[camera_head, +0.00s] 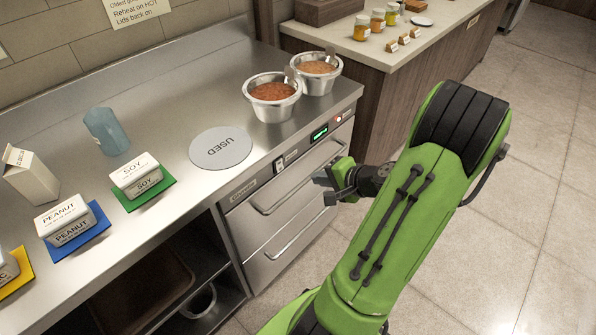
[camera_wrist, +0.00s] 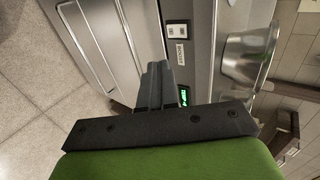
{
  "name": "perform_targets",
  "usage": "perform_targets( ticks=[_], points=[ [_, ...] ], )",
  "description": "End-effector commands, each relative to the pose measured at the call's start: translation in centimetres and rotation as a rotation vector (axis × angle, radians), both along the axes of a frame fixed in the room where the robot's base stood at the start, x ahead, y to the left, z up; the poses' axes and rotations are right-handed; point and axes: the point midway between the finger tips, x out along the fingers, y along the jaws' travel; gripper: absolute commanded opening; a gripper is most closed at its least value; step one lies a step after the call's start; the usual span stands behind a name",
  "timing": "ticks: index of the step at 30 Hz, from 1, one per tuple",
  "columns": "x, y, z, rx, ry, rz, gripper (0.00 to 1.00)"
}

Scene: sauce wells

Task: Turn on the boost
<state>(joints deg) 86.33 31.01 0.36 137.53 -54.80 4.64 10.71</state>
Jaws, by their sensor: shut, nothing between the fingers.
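The boost switch (camera_head: 279,165) is a small white-framed rocker on the steel front panel of the counter unit, above the drawers. It also shows in the wrist view (camera_wrist: 178,30), with a small label (camera_wrist: 181,54) beside it that seems to read BOOST. I cannot tell which way the rocker is set. A green lit display (camera_head: 320,134) sits to its right on the same panel. My gripper (camera_head: 322,184) is in front of the drawers, below and right of the switch. In the wrist view my gripper (camera_wrist: 157,68) has its fingers together, empty and apart from the switch.
Drawer handles (camera_head: 300,188) stick out below the panel, close to my gripper. Two steel pots of orange sauce (camera_head: 272,91) stand on the counter above. A grey USED disc (camera_head: 220,148) and several labelled tubs, such as SOY (camera_head: 136,175), are left. Open floor lies right.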

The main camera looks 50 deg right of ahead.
Motion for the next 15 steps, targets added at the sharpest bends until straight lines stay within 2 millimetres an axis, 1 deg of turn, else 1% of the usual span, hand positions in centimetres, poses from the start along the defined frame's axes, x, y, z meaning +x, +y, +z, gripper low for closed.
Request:
perform_targets(
  ticks=[12, 13, 15],
  points=[
    [7.2, 0.4, -5.4, 0.002, -0.001, 0.007, 0.00],
    [7.7, 0.4, -5.7, 0.001, -0.001, 0.005, 0.00],
    [9.1, 0.4, -5.8, -0.003, -0.002, 0.007, 0.00]
  ],
)
